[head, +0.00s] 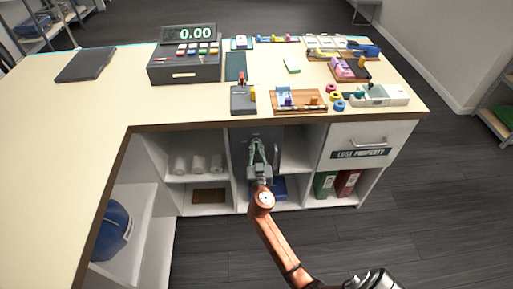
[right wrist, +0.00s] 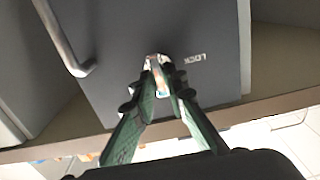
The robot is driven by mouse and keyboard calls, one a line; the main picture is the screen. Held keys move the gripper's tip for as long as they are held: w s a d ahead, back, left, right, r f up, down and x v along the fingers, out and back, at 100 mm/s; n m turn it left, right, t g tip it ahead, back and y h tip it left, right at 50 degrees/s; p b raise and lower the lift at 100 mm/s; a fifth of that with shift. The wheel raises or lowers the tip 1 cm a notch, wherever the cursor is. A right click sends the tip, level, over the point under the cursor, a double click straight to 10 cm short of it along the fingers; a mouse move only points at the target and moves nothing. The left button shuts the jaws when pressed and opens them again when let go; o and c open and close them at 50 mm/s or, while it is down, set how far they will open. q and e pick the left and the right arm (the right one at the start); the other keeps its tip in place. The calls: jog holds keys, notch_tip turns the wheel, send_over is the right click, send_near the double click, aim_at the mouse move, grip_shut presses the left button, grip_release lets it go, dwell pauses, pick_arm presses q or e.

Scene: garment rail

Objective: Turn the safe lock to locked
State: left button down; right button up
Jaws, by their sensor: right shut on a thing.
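The safe (head: 240,146) is a dark grey box in the counter's middle lower bay, mostly hidden behind my right gripper in the head view. Its dark door (right wrist: 165,40) fills much of the right wrist view, with the word LOCK printed beside a small metallic lock knob (right wrist: 156,62). My right gripper (head: 257,143) reaches the safe front. In the right wrist view its green-padded fingers (right wrist: 160,88) close on the lock knob from both sides. The fingertips partly cover the knob, so its exact turn is hard to read. My left gripper is not in view.
A metal bar handle (right wrist: 70,40) stands out from the safe door close to the knob. Shelves with white rolls (head: 198,164) lie left of the safe, and a lost property drawer (head: 361,153) lies right. The cash register (head: 185,66) and small trays stand on the counter above.

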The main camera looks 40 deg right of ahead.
grip_shut()
jog(key=shift+n, duration=0.3)
jog(key=n, duration=0.4)
jog(key=shift+a+b, duration=0.1)
jog(key=shift+b, duration=0.2)
jog(key=n, duration=0.5)
jog(key=shift+w+a, duration=0.1)
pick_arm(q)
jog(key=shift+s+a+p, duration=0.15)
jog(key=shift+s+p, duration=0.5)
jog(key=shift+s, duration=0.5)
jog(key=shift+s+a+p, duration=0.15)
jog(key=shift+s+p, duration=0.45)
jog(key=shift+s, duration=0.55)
pick_arm(e)
jog(key=shift+f+n, duration=0.15)
jog(key=shift+n, duration=2)
jog(key=shift+f+n, duration=0.1)
jog(key=shift+n, duration=2.05)
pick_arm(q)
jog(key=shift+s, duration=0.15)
